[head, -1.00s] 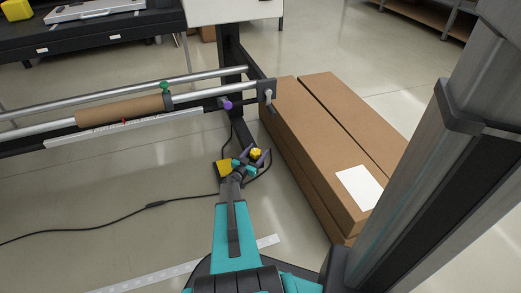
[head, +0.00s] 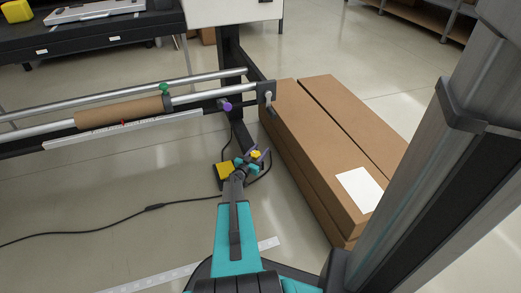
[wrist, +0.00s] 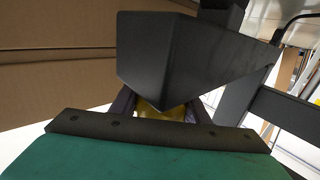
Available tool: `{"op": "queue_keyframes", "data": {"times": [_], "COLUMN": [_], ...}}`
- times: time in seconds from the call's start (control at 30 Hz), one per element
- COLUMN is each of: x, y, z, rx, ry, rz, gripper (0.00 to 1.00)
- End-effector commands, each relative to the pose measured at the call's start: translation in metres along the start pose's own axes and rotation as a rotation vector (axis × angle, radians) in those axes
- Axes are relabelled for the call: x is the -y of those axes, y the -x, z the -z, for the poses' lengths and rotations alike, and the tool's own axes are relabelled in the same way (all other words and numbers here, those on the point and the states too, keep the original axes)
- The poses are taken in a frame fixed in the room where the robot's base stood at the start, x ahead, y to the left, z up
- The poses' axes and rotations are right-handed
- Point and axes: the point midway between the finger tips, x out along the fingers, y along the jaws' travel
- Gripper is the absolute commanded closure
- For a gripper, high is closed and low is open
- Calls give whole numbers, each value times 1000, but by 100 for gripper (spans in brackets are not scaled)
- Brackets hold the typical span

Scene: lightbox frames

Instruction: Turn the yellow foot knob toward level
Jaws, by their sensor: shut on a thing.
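The yellow foot knob (head: 256,154) is small and sits low at the foot of the rack's dark upright, beside the cardboard boxes. My gripper (head: 254,159) is at it, shut on the knob, with the fingers on either side. In the wrist view, a yellow patch of the knob (wrist: 160,113) shows between the dark purple fingers. A dark angular part hides most of the knob there. The knob's turn angle and how level the rack stands cannot be read.
Long cardboard boxes (head: 325,150) lie close on the right. A yellow-topped pedal (head: 224,171) with a black cable (head: 155,206) is just left of my gripper. A cardboard roll (head: 120,112) and rails (head: 205,93) are above left. Floor at left is mostly clear.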

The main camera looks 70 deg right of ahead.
Motion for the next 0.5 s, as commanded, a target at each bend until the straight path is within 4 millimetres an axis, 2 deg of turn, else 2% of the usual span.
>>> {"op": "queue_keyframes", "data": {"times": [0.03, 0.1, 0.5], "x": [3, 2, 5], "y": [8, 11, 13], "z": [-2, -3, -4], "rx": [6, 6, 7], "ry": [2, 2, 3], "rz": [12, 18, 105], "gripper": [81, 81, 81]}}
